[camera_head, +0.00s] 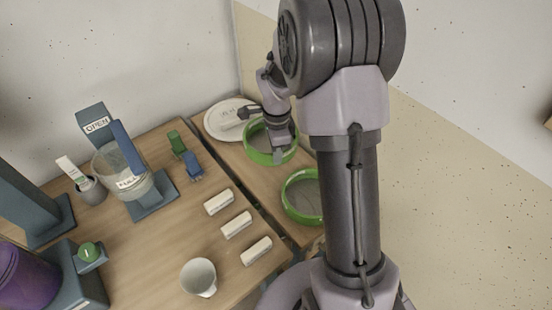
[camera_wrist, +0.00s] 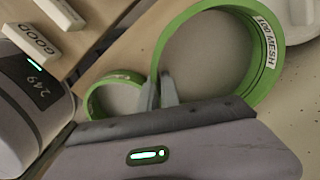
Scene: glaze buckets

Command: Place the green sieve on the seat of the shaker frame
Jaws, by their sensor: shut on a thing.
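My gripper (camera_head: 280,154) is shut on the near rim of a green sieve (camera_head: 257,145) at the back of the right-hand wooden surface. In the wrist view my fingers (camera_wrist: 164,88) meet the green rim of this sieve (camera_wrist: 168,45), which carries a "100 MESH" label. A second green sieve (camera_head: 288,207) lies nearer, partly hidden by my arm. It also shows smaller in the wrist view (camera_wrist: 90,101). I cannot tell whether the held sieve touches the surface. No shaker frame seat can be made out for certain.
A white round plate (camera_head: 213,128) with a white block (camera_head: 229,119) lies behind the held sieve. Three white blocks (camera_head: 236,225), a white cup (camera_head: 198,277) and a blue-grey stand with an "OPEN" sign (camera_head: 97,125) are on the left table. A dark gap separates the two surfaces.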

